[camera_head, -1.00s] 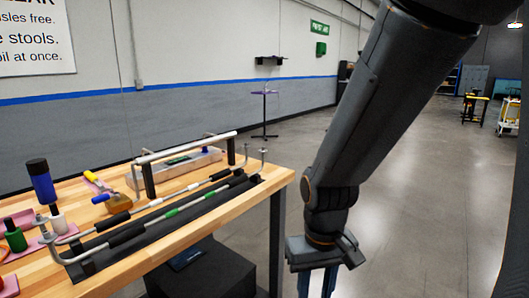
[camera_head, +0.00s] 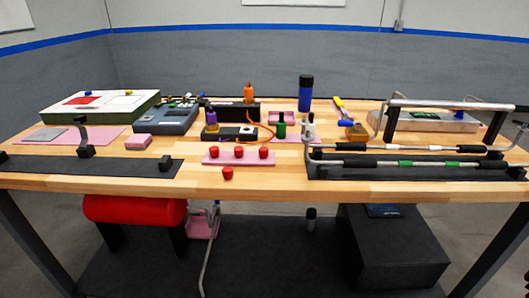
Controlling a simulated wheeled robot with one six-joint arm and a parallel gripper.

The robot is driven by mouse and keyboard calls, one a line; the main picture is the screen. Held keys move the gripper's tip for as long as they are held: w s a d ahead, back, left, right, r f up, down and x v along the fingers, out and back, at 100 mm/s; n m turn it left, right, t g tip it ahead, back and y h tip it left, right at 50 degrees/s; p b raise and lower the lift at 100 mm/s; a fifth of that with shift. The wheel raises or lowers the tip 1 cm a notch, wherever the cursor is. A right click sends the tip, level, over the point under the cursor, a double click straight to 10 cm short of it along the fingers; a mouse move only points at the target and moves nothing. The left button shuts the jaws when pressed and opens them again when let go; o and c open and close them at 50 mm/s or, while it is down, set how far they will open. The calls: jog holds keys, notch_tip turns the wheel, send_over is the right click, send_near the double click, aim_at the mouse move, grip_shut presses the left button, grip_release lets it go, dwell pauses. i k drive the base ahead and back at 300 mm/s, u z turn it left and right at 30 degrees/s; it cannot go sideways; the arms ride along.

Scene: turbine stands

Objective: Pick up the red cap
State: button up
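Several small red caps show in the head view.
The wooden table (camera_head: 270,188) has a dark left strip (camera_head: 40,168) and a right rack (camera_head: 325,170) with metal rods. Bottles and a blue-grey box (camera_head: 165,122) stand behind the caps. Below are a red cylinder (camera_head: 135,210) and a black box (camera_head: 395,250).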

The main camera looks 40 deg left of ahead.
aim_at(263, 150)
jog(key=z, duration=1.25)
jog(key=k, duration=1)
jog(key=u, duration=1.45)
